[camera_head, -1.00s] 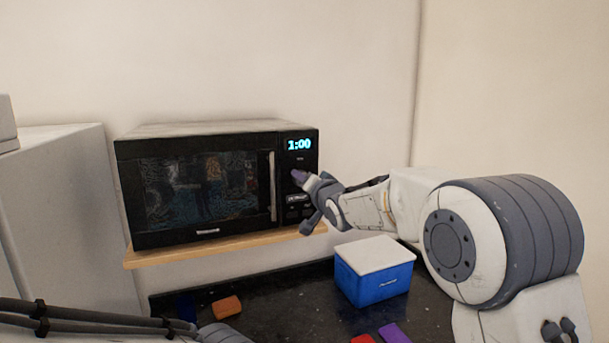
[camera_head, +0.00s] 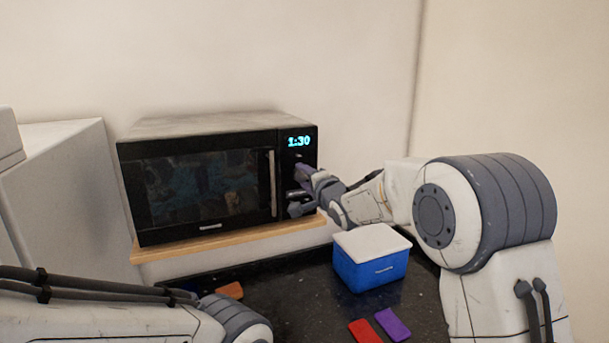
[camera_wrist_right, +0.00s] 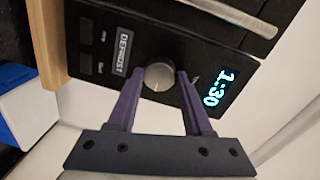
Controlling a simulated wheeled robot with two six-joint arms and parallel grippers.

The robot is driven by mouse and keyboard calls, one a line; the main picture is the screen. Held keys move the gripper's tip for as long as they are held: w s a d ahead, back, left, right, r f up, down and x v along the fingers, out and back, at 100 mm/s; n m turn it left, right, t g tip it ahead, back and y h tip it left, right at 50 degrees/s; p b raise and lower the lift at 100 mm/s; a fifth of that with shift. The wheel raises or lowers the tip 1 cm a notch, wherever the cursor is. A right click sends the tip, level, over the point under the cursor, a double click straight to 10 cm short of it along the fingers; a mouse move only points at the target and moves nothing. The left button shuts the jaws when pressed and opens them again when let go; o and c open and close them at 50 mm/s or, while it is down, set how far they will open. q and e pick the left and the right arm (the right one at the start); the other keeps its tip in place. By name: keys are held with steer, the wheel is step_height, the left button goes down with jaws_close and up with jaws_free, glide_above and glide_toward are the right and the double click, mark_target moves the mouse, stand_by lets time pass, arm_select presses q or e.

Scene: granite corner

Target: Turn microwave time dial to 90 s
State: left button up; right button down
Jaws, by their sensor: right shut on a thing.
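The black microwave (camera_head: 200,190) stands on a wooden shelf, and its display (camera_head: 299,141) reads 1:30. The display also shows in the right wrist view (camera_wrist_right: 219,87), reading 1:30. The round silver time dial (camera_wrist_right: 158,77) sits between the purple fingers of my right gripper (camera_wrist_right: 156,80), which is shut on it.
The wooden shelf (camera_head: 240,235) carries the microwave. Below, a blue box with a white lid (camera_head: 371,258) stands on the dark counter (camera_head: 290,295). Red (camera_head: 366,331), purple (camera_head: 392,324) and orange (camera_head: 231,290) pieces lie on the counter. A DEFROST button (camera_wrist_right: 121,52) is beside the dial.

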steer(key=shift+d, duration=0.1)
stand_by(0.3)
steer(key=shift+c, duration=1.6)
jaws_free()
steer(key=shift+s+d+b, duration=0.15)
steer(key=shift+s+b, duration=0.2)
steer(key=shift+b, duration=0.05)
steer(key=b+v, duration=0.4)
steer(key=v, duration=0.5)
steer(key=shift+s+d, duration=0.2)
steer(key=shift+s, duration=0.1)
